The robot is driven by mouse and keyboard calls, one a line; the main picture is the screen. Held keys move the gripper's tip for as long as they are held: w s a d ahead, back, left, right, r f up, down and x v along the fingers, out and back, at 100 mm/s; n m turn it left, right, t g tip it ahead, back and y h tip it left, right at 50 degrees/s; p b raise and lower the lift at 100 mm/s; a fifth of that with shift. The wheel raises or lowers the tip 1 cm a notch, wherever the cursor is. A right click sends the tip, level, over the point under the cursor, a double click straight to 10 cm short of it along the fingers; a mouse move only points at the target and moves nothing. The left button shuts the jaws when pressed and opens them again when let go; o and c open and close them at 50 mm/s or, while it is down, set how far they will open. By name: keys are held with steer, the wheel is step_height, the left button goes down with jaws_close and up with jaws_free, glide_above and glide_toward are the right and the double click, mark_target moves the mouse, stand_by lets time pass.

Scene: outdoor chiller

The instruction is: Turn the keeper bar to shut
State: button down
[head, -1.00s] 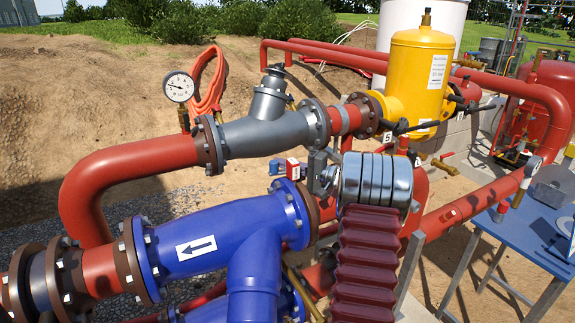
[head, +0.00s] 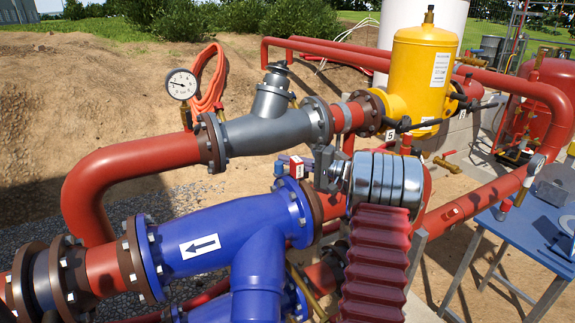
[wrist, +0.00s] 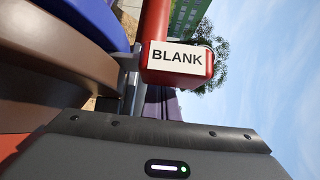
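A red block with a white label (head: 297,168) stands above the blue pipe flange in the head view, with a small blue piece just left of it. In the wrist view the red block (wrist: 178,62) is close, on a red post, and its label reads BLANK. I cannot single out the keeper bar for certain. A grey metal piece (wrist: 131,85) shows beside the block, partly hidden by my gripper body. My gripper (head: 322,165) is just right of the red block in the head view. Its fingers are not clear, and I cannot tell whether it touches anything.
A blue tee pipe (head: 205,245) with a left-pointing arrow lies below, bolted to brown flanges. A grey valve body (head: 265,130) and pressure gauge (head: 181,84) stand behind. A yellow vessel (head: 420,70) is at back right. A blue table (head: 500,240) stands at right.

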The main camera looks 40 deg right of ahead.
step_height(320, 180, up, 9)
steer(key=shift+f, duration=0.15)
stand_by(0.8)
